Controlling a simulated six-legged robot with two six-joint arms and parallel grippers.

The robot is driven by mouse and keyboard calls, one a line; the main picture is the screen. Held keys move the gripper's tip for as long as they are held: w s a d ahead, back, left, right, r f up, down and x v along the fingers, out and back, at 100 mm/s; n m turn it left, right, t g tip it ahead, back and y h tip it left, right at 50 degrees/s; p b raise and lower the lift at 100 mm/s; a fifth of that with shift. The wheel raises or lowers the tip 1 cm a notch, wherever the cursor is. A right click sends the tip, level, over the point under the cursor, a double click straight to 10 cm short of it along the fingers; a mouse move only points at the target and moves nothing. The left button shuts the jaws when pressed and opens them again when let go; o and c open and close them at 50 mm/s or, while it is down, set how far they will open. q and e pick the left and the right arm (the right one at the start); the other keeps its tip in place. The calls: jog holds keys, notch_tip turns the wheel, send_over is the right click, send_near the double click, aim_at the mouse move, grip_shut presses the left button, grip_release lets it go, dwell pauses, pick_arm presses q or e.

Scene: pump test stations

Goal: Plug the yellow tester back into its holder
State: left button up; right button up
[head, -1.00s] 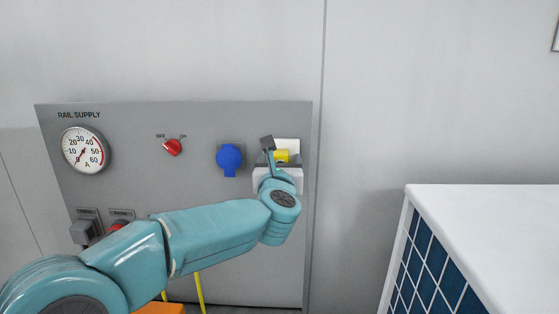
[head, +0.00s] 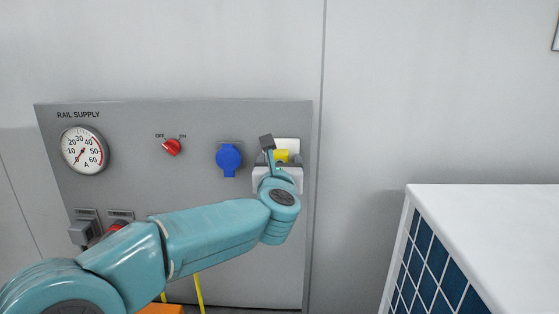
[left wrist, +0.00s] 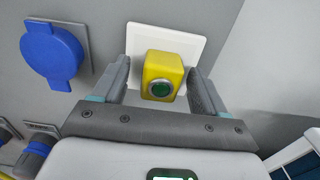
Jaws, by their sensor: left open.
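The yellow tester (left wrist: 162,75) is a small yellow block with a green round button on its front. It sits against a white wall plate (left wrist: 188,42), its holder, on the grey panel. In the head view the tester (head: 281,156) is partly hidden by my left gripper, and the white plate (head: 290,144) shows behind it. My left gripper (left wrist: 160,82) is open, with one finger on each side of the tester and a visible gap at both sides. How deep the tester sits in the plate is hidden. My right gripper is not in view.
The grey panel (head: 200,200) carries a gauge (head: 84,150), a red switch (head: 172,147) and a blue covered socket (head: 229,158) left of the plate. A grey plug (head: 84,231) is at lower left. A white-topped counter (head: 490,220) stands at right.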

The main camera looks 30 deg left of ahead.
pick_arm(q)
jog(key=shift+b, duration=0.3)
grip_shut()
jog(key=shift+s+d+f, duration=0.1)
jog(key=shift+d, duration=0.05)
jog(key=shift+b+v, duration=1.4)
jog(key=shift+v, duration=1.35)
